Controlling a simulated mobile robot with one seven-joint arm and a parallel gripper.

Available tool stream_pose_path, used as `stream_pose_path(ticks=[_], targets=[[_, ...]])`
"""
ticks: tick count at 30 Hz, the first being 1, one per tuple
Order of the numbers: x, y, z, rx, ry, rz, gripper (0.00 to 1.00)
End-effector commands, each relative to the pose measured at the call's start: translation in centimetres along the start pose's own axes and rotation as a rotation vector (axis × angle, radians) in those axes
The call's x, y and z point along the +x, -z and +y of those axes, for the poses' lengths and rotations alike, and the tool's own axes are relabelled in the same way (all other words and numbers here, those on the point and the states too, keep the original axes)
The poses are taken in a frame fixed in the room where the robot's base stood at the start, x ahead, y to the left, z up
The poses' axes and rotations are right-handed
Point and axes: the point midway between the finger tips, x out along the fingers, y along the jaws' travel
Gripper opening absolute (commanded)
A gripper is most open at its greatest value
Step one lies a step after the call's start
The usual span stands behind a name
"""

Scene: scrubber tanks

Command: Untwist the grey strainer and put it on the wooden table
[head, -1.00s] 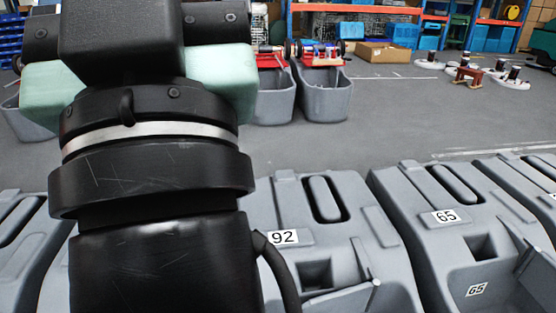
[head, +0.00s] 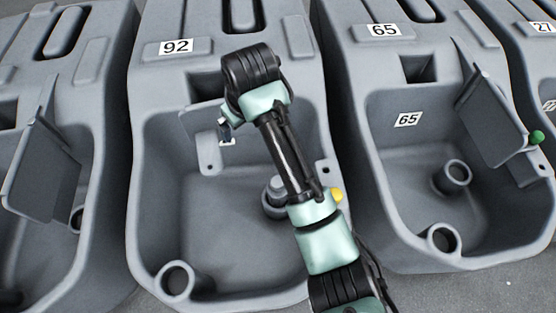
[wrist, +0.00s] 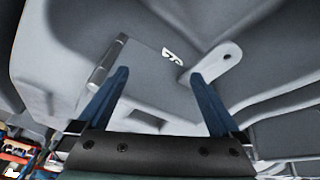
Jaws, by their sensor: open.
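A grey round fitting (head: 274,187), which looks like the strainer, stands on the floor of the tank marked 92 (head: 148,190). My arm partly covers its right side in the head view. My gripper (head: 226,132) is inside the upper part of this tank, up and left of the fitting and apart from it. In the wrist view my gripper (wrist: 163,80) is open, with two blue fingers spread and nothing held between them. Beyond them are grey tank surfaces with a white label and a tab with a hole (wrist: 226,58). The strainer cannot be made out there. No wooden table shows now.
The tank marked 65 (head: 362,130) stands close on the right, with open pipe stubs (head: 443,240) and a tilted flap (head: 492,125). Another tank with a raised flap (head: 42,165) is on the left. An open pipe stub (head: 177,281) stands at the front left of tank 92.

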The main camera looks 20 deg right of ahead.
Motion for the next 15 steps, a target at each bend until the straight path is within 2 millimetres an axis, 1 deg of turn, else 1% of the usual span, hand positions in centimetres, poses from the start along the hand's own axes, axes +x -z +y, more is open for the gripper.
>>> stream_pose_path(ticks=[1,3,6,9,13,15], targets=[[2.4,-3.1,0.4,0.009,0.022,-0.091,1.0],[4.1,-6.2,0.6,0.016,0.052,-0.193,1.0],[5.4,-9.5,0.7,0.022,0.087,-0.297,1.0],[6.0,-11.3,0.7,0.027,0.107,-0.353,1.0],[6.9,-12.1,0.5,0.027,0.115,-0.372,1.0],[7.8,-12.4,0.4,0.027,0.115,-0.371,1.0]])
